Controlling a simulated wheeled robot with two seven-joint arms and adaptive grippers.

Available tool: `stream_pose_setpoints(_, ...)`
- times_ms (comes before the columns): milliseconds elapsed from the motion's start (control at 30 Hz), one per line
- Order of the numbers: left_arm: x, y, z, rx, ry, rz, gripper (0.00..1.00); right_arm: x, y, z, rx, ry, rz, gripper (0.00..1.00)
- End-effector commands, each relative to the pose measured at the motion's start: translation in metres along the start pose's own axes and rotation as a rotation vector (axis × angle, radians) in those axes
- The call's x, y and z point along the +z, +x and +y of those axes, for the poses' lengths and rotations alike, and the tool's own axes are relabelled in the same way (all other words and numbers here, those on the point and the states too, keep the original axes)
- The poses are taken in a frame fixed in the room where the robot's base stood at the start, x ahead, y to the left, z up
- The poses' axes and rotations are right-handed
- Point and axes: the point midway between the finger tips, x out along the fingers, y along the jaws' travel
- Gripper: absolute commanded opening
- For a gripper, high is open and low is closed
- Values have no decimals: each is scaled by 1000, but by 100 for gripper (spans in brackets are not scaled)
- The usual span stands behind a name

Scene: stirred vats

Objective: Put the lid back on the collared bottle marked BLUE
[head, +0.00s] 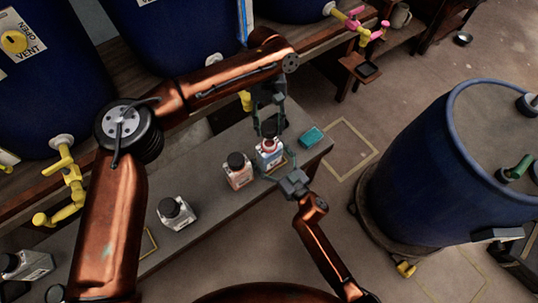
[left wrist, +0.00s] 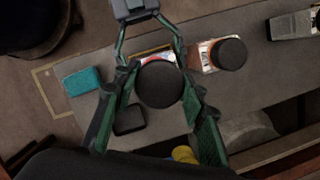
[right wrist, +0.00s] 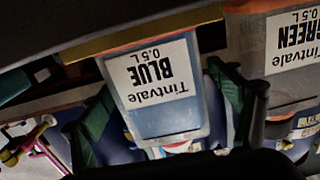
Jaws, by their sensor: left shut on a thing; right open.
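The bottle marked BLUE (head: 269,158) stands on the grey bench, with a red and white collar at its neck. Its label shows upside down in the right wrist view (right wrist: 155,85). My left gripper (head: 268,122) is shut on a round black lid (left wrist: 160,84). It holds the lid over the bottle's neck; I cannot tell whether they touch. My right gripper (head: 279,168) is open, its fingers on either side of the bottle. In the right wrist view its fingers flank the bottle without clearly pressing it.
A pinkish bottle with a black lid (head: 238,171) stands close beside; a neighbouring label reads GREEN (right wrist: 298,40). A white bottle (head: 176,213) stands farther left. A teal block (head: 311,137) lies near the bench end. A large blue vat (head: 430,150) stands at right.

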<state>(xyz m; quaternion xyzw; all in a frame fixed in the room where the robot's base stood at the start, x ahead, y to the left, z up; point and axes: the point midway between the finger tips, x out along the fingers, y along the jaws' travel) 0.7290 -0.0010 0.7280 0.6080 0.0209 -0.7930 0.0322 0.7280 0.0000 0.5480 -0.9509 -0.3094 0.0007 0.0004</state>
Motion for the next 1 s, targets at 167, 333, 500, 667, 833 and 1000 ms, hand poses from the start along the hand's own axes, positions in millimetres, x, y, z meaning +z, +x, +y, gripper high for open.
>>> stream_pose_setpoints(167, 0, 0, 0, 0, 0, 0, 23, 0, 0, 0, 0, 0, 0, 74)
stream_pose_setpoints(333, 0, 0, 0, 0, 0, 0, 23, 0, 0, 0, 0, 0, 0, 62)
stream_pose_setpoints(500, 0, 0, 0, 0, 0, 0, 23, 0, 0, 0, 0, 0, 0, 50)
stream_pose_setpoints(667, 0, 0, 0, 0, 0, 0, 23, 0, 0, 0, 0, -1, 0, 39)
stream_pose_setpoints(833, 0, 0, 0, 0, 0, 0, 23, 0, 0, 0, 0, -1, 0, 28)
stream_pose_setpoints(1000, 0, 0, 0, 0, 0, 0, 23, 0, 0, 0, 0, -1, 0, 18)
